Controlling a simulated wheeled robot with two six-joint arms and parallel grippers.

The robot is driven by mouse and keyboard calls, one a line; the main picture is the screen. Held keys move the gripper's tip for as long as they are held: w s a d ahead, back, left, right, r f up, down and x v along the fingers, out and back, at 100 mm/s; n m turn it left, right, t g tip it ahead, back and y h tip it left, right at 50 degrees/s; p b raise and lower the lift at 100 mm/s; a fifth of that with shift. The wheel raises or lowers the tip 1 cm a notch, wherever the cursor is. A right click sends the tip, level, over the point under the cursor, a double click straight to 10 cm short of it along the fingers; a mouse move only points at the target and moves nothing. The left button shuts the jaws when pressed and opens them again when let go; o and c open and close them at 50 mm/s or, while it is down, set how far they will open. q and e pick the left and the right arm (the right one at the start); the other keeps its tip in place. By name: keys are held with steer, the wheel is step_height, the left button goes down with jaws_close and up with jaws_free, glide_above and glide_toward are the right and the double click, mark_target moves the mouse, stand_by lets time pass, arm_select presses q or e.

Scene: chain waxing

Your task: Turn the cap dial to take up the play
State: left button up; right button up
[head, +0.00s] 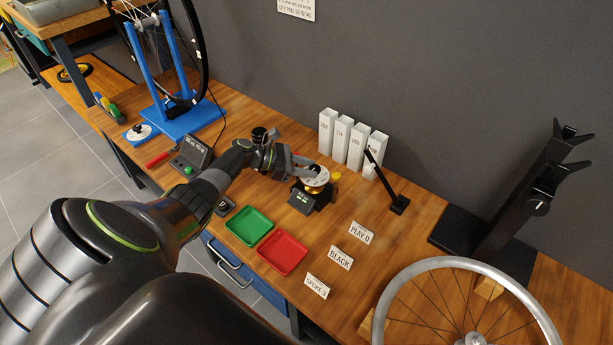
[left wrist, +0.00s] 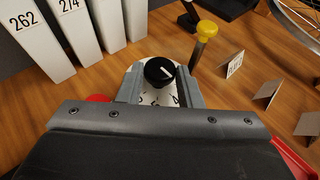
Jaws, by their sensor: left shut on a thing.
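My left gripper (head: 309,172) reaches over the bench to a small device with a round white dial plate (head: 317,181) and a dark body with a lit green display (head: 302,197). In the left wrist view, the black cap dial (left wrist: 160,71), a round knob with a white pointer line, sits between my two fingers. The fingers are shut on it. The numbered white scale below the knob is partly covered by the gripper. The pointer slants up to the right in that view. My right gripper is not in view.
Several white numbered boxes (head: 355,145) stand behind the device. A yellow-topped post (left wrist: 208,29) and a black angled stand (head: 398,203) are close by. A green tray (head: 249,226), a red tray (head: 282,252) and label cards (head: 341,258) lie in front. A spoked wheel (head: 391,291) is at lower right.

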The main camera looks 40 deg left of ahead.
arm_select(q)
steer(key=shift+w+r+m+h+b, duration=0.2)
steer(key=shift+m+h+b, duration=0.15)
steer(key=shift+b, duration=0.2)
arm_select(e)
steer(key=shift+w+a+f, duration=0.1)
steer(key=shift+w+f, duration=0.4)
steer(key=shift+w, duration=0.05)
arm_select(q)
steer(key=o, duration=0.6)
steer(key=shift+o, duration=0.4)
steer(key=shift+d+f, duration=0.1)
steer(key=shift+s+a+g, duration=0.2)
steer(key=shift+a+g, duration=0.1)
steer(key=shift+a, duration=0.05)
steer(key=v, duration=1.6)
steer(key=shift+s+r, duration=0.2)
steer(key=shift+r, duration=0.15)
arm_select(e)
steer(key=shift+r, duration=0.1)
arm_select(q)
steer(key=shift+a, duration=0.1)
